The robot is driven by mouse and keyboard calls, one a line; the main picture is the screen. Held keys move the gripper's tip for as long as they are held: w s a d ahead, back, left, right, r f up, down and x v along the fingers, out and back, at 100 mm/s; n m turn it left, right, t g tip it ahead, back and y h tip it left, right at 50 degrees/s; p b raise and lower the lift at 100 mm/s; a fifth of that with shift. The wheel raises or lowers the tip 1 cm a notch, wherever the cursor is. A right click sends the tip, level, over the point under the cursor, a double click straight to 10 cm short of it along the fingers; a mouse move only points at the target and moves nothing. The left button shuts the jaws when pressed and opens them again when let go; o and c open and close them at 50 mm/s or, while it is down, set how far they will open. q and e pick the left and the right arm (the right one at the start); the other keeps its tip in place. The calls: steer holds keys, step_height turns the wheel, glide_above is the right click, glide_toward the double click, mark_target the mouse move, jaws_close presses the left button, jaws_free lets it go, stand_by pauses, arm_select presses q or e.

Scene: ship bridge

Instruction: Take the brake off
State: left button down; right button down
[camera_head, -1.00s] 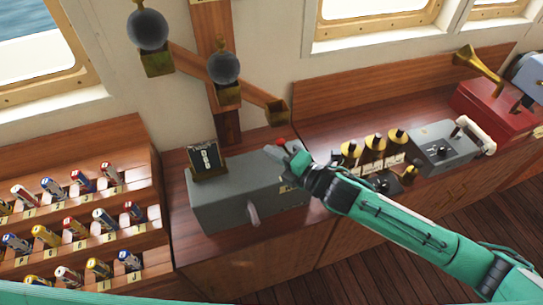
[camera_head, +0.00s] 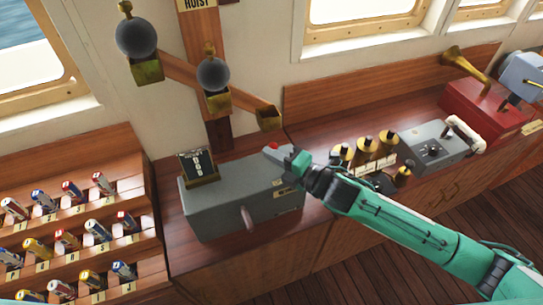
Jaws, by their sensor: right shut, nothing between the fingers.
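A long grey box (camera_head: 225,205) stands on the wooden counter under the hoist post. A pale handle (camera_head: 248,217) hangs at its front face, and small brass labels (camera_head: 287,182) sit near its right end. A small red knob (camera_head: 273,146) shows above the right end of the box. My right gripper (camera_head: 283,153) is shut and empty at that end, close beside the red knob. I cannot tell whether it touches the knob or the box. Its hand hides part of the box's right end. Which part is the brake is not clear. My left gripper is not in view.
A counter display (camera_head: 197,167) stands on the box's left end. A wooden rack (camera_head: 75,220) of coloured cylinders is at left. Brass-capped knobs (camera_head: 365,146), a grey lever unit (camera_head: 440,145) and a red box (camera_head: 485,108) stand to the right. Weights (camera_head: 136,37) hang above.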

steer(key=shift+d, duration=0.15)
steer(key=w+d+m+t+y+b, duration=0.2)
steer(key=w+d+m+t+b, duration=0.1)
steer(key=d+m+b, duration=0.4)
steer(key=shift+d+r+m+t+b, duration=0.35)
steer(key=shift+m+t+b, duration=0.55)
steer(key=shift+m, duration=0.6)
